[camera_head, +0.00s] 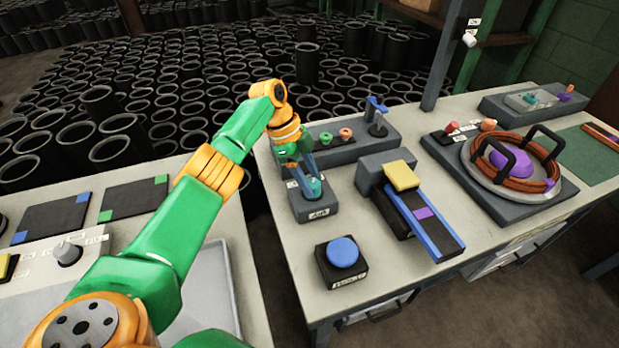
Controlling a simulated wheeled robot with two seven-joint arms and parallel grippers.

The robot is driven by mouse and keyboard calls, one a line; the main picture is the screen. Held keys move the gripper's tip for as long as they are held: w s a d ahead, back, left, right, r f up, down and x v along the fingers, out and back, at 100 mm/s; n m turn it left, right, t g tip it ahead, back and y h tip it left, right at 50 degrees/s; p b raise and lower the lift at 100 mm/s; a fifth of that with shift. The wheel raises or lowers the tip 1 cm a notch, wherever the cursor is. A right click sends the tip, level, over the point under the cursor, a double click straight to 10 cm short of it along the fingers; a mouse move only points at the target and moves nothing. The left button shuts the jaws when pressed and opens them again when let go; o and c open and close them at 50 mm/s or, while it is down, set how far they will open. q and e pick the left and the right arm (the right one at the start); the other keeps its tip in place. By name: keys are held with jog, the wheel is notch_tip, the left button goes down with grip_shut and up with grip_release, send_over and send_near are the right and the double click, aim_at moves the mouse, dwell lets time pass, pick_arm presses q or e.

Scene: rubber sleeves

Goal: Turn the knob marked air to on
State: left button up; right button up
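The air knob (314,187) is a small teal knob on top of a grey box (313,208) near the back left of the right-hand table. The box has a white label on its front that appears to read AIR. A small label on its top left is too small to read. My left gripper (306,180) points down at the knob, with its blue fingers at or beside it. The fingers partly cover the knob. I cannot tell whether they touch it or how far apart they are. My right gripper is not in view.
A blue push button (342,252) on a black box stands in front of the air box. A grey block with small coloured parts (345,140) is behind it. A blue-railed slide (425,220) and a round tray with a copper ring (515,170) are to the right.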

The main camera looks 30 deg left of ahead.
pick_arm(q)
jog(key=o, duration=0.3)
jog(key=shift+d, duration=0.1)
jog(key=v, duration=0.7)
jog(key=shift+w, duration=0.1)
